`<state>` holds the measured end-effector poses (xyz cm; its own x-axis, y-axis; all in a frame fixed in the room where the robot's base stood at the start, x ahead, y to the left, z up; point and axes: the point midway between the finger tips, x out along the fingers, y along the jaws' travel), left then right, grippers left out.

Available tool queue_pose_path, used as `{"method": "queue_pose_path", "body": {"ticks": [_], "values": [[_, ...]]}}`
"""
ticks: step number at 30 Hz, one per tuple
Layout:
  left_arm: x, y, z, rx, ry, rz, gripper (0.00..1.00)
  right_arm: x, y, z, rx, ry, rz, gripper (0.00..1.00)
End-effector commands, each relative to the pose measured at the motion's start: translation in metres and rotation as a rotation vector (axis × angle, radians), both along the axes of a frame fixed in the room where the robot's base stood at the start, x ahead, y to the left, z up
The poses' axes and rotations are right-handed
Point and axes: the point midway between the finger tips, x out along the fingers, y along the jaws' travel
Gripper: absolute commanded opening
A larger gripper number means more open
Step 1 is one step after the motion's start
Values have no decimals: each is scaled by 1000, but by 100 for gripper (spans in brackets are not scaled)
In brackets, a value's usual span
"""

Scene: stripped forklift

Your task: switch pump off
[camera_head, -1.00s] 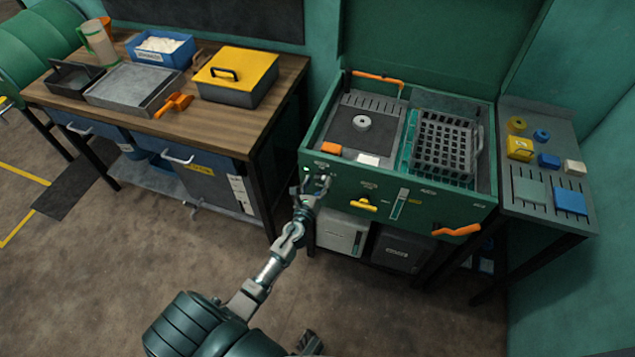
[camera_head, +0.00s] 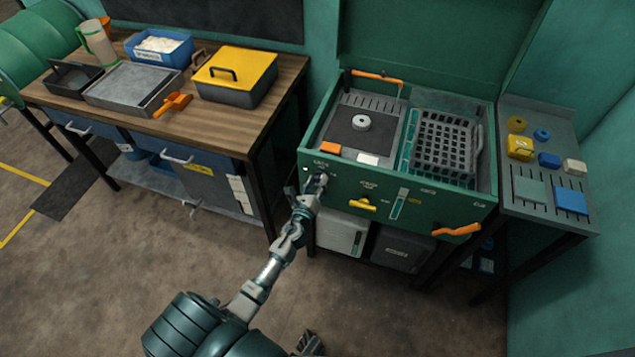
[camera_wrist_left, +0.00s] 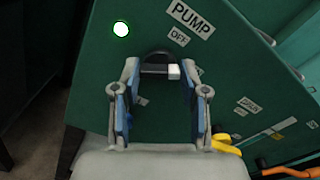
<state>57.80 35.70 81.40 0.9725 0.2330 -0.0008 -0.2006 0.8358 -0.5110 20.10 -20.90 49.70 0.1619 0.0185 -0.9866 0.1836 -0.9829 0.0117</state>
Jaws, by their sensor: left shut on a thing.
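The green washing machine's front panel carries the pump switch (camera_wrist_left: 158,66), a dark knob with a white mark, beside a PUMP label (camera_wrist_left: 190,18) and an OFF label (camera_wrist_left: 179,37). My left gripper (camera_head: 316,184) is at the panel's left end. In the left wrist view its fingers (camera_wrist_left: 160,82) are on either side of the knob, shut on it. The white mark is at the knob's right end in that view. In the head view my gripper hides most of the knob. A dark claw-like part at the bottom edge may be my right gripper (camera_head: 309,343); its jaws are unclear.
A lit white lamp (camera_wrist_left: 121,29) is on the panel near the switch. A yellow handle (camera_head: 362,204) and an orange handle (camera_head: 457,230) stick out farther right. A workbench (camera_head: 283,75) stands left, a side shelf (camera_head: 514,111) right. Open floor lies in front.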

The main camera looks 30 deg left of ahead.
Motion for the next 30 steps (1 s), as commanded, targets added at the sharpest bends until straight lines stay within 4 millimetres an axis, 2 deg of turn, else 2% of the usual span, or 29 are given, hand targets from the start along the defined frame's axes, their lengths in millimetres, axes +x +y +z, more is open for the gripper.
{"method": "queue_pose_path", "body": {"ticks": [12,30], "values": [[-1,3,-3,-377,-89,5,9,5,0,16,0,-4,-2,40],[-1,4,-5,-869,-205,8,9,6,0,20,0,-9,-3,40]]}}
